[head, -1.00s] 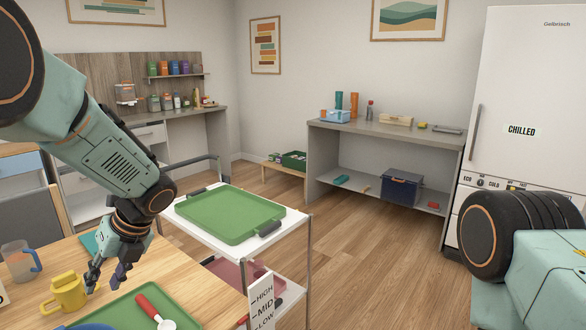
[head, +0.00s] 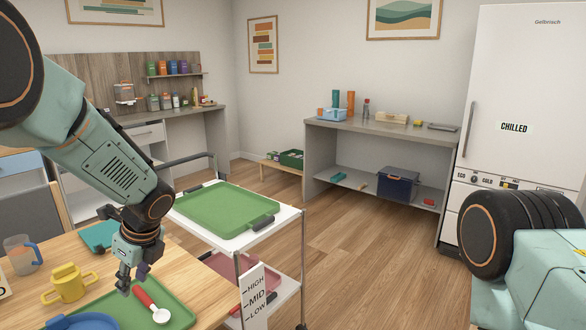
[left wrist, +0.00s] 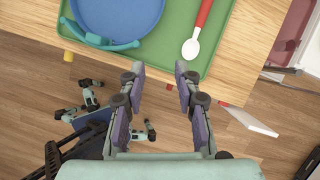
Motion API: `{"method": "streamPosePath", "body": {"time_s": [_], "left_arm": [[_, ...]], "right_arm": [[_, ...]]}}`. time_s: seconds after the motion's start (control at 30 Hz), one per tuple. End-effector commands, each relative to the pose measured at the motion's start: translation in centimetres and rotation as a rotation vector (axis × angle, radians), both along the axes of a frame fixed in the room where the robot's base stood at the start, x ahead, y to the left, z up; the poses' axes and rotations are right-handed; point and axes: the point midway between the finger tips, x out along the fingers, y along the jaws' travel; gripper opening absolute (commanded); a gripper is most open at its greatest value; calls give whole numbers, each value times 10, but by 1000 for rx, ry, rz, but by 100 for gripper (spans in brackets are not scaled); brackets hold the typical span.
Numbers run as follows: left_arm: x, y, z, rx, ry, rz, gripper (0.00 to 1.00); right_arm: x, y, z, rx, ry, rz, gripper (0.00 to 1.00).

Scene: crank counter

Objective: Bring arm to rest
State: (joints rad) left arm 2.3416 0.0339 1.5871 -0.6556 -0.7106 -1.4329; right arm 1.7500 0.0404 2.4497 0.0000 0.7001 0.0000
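My left gripper (head: 126,284) hangs over the wooden table (head: 215,312) at the lower left, just above the near green tray. In the left wrist view its two fingers (left wrist: 160,70) are apart with nothing between them. A spoon with a red handle (head: 148,302) lies on the green tray (head: 183,318), beside the gripper. The spoon also shows in the left wrist view (left wrist: 199,28). A blue plate (head: 90,322) lies partly on that tray, cut off by the frame. My right arm shows at the right edge; its gripper is out of view.
A yellow two-handled cup (head: 69,283) and a clear mug with a blue handle (head: 20,254) stand left of the gripper. A white cart (head: 270,228) with a green tray (head: 225,205) stands beside the table. Open floor (head: 350,265) lies beyond, before the counter (head: 375,127) and fridge (head: 525,100).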

Motion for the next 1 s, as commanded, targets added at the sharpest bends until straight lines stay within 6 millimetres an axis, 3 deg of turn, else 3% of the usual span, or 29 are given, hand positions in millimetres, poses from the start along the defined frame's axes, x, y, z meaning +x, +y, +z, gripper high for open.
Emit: {"method": "streamPosePath", "body": {"time_s": [0.13, 0.23, 0.47, 0.57, 0.73, 0.9, 1.0], "left_arm": [[-3, -29, -32, -179, -152, 210, 33], [-15, -54, -68, -338, -244, 422, 33], [-76, -95, -164, -637, -355, 1007, 33], [-117, -103, -206, -709, -380, 1285, 33], [-208, -99, -270, -707, -420, 1706, 33], [-299, -91, -312, -566, -399, 1875, 33], [-340, -89, -327, -474, -347, 1900, 33]], "right_arm": [[0, 0, -2, 0, 0, 0, 40], [0, 0, -7, 0, 0, 1, 40], [0, 0, -27, 0, 0, 1, 40], [0, 0, -39, 0, 0, 0, 40], [0, 0, -63, 0, 1, 0, 40], [0, 0, -83, 0, 1, 0, 40], [0, 1, -91, 0, 1, 0, 40]]}}
